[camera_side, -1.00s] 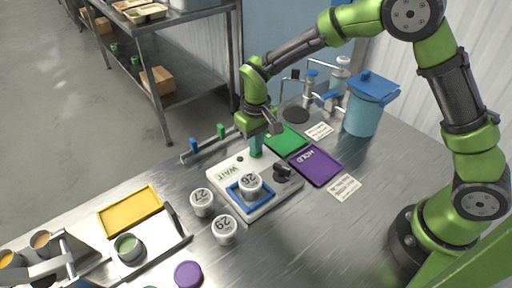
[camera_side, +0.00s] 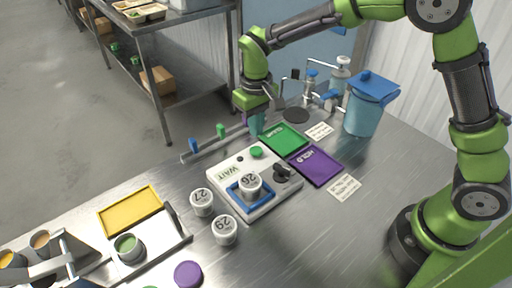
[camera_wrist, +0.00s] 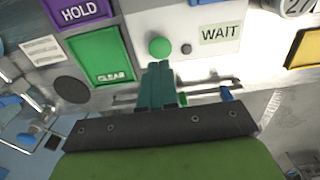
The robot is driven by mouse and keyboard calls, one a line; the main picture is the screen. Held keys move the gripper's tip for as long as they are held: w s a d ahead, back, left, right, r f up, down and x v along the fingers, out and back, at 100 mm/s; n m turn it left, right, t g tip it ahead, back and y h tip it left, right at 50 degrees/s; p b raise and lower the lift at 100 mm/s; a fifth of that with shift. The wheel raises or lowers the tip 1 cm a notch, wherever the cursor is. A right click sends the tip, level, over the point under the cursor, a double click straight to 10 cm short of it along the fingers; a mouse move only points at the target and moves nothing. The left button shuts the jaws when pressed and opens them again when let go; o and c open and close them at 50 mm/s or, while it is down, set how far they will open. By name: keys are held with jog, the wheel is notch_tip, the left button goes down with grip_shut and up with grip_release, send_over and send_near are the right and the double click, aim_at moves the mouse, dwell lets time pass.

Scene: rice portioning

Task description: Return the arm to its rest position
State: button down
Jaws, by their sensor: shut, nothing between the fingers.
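My gripper (camera_side: 257,130) is shut and empty, pointing down above the back edge of the white WAIT device (camera_side: 226,174). In the wrist view its teal fingers (camera_wrist: 158,70) are together, with a round green button (camera_wrist: 160,47) just past their tips. In the side view the green button (camera_side: 257,152) shows uncovered below and in front of the fingers. A white cup marked 26 (camera_side: 250,184) stands in the blue square frame on the device. The black knob (camera_side: 283,173) is at its right.
Cups marked 27 (camera_side: 202,203) and 29 (camera_side: 224,230) stand left of the device. A green tray (camera_side: 284,138) and a purple HOLD tray (camera_side: 316,166) lie at its right. A blue-lidded jug (camera_side: 366,110) stands behind. A rail with blue and green clips (camera_side: 208,146) lies at the back edge.

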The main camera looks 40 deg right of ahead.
jog(key=shift+s+f, duration=0.1)
jog(key=shift+f, duration=0.1)
jog(key=shift+s+f, duration=0.2)
jog(key=shift+s, duration=0.35)
jog(key=s+d+r+m+t+y, duration=0.1)
jog(key=s+d+r+m+t, duration=0.1)
jog(key=s+d+r, duration=0.3)
jog(key=s+d+r+m+t+y, duration=0.1)
jog(key=s+d+r+t, duration=0.3)
jog(key=s+r, duration=0.6)
jog(key=s+m+t, duration=0.1)
jog(key=s, duration=0.2)
jog(key=shift+s+d, duration=0.3)
jog(key=shift+d, duration=0.1)
